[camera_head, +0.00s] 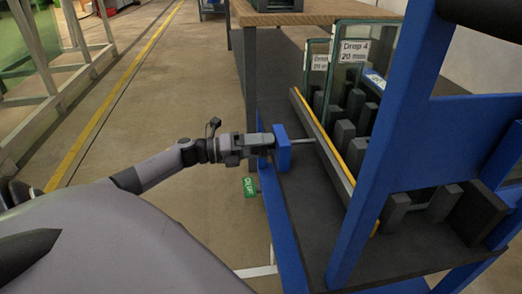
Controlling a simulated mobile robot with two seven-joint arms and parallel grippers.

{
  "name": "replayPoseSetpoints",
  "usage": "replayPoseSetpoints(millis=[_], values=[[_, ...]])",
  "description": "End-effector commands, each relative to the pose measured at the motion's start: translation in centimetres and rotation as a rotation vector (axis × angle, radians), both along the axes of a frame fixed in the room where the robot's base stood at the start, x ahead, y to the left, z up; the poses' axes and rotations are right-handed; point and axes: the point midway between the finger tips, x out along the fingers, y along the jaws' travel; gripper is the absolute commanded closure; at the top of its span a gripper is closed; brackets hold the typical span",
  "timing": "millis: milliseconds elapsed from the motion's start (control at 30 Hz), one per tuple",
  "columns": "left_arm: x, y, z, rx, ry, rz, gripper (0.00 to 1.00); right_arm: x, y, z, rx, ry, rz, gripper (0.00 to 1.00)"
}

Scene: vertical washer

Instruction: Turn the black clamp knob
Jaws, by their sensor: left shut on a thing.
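My left gripper (267,141) reaches in from the left at the near edge of the machine. It is shut on the black clamp knob, which is mostly hidden between the fingers, so its angle cannot be told. Right beside the fingertips is a blue clamp block (283,150) fixed at the edge of the dark bed. A thin metal rod (303,141) runs from this block to the right, towards a long grey bar with a yellow edge (322,143). My right gripper is not in view.
Blue frame posts (375,150) rise at the right, near the clamp. A wooden-topped table (310,12) stands behind.

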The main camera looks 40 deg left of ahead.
Motion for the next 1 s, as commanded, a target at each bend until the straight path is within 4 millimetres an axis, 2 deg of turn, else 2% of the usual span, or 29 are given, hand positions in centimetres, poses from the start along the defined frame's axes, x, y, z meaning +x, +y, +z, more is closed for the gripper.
replayPoseSetpoints(millis=[500,1000], values=[[0.0,0.0,-0.3,0.29,-0.23,-0.002,0.58,-0.7,-1.6,0.1,-0.099,-0.131,-0.026,0.6],[0.0,0.0,-0.1,0.358,-0.283,-0.001,0.58,-0.7,-1.9,0.7,-0.118,-0.171,-0.033,0.6]])
